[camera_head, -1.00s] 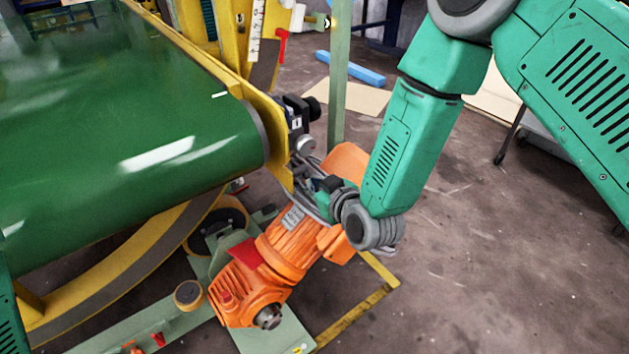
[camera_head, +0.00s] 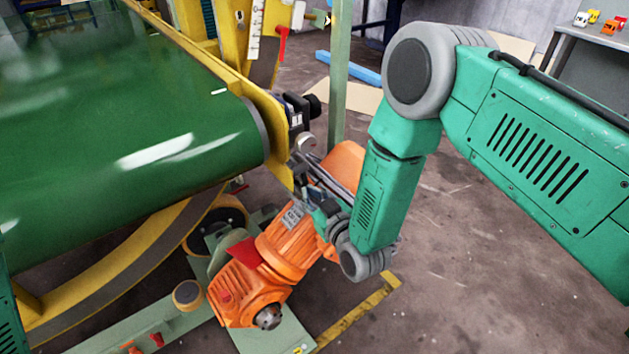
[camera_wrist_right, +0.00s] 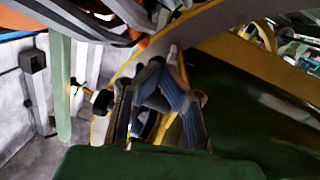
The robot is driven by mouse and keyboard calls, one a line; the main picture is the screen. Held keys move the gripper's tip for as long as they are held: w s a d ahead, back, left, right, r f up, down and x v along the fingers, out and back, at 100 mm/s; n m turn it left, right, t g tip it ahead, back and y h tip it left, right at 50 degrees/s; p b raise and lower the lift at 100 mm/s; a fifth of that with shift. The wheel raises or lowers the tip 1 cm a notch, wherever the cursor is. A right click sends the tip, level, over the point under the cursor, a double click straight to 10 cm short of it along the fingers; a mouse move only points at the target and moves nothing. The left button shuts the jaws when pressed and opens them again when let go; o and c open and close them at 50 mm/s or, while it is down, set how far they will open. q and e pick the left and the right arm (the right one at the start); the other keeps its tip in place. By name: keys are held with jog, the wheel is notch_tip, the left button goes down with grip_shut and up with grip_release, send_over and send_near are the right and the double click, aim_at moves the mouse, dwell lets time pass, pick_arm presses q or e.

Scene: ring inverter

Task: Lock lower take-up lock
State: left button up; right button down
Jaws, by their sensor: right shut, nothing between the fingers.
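My right gripper (camera_head: 309,172) is at the right end of the green roller (camera_head: 130,130), just below a black fitting with a round silver knob (camera_head: 305,144) on the yellow frame. In the right wrist view my gripper's grey fingers (camera_wrist_right: 160,62) are drawn together with nothing between them, in front of a curved yellow-edged part. I cannot tell whether they touch the frame. The lower take-up lock cannot be clearly picked out; the gripper and cables cover that area. My left gripper is out of view.
An orange motor (camera_head: 285,245) sits right below my right gripper. A pale green post (camera_head: 339,80) stands behind it. A red lever (camera_head: 282,42) is on the upper yellow frame. The floor at the right is open. A grey table (camera_head: 590,32) stands at the far right.

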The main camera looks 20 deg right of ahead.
jog(key=shift+w+a+f, duration=0.1)
jog(key=shift+w+a, duration=0.05)
jog(key=shift+w, duration=0.2)
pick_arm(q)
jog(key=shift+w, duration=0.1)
pick_arm(e)
jog(key=shift+w+f, duration=0.1)
jog(key=shift+w, duration=0.05)
dwell(0.4)
jog(key=shift+f, duration=0.1)
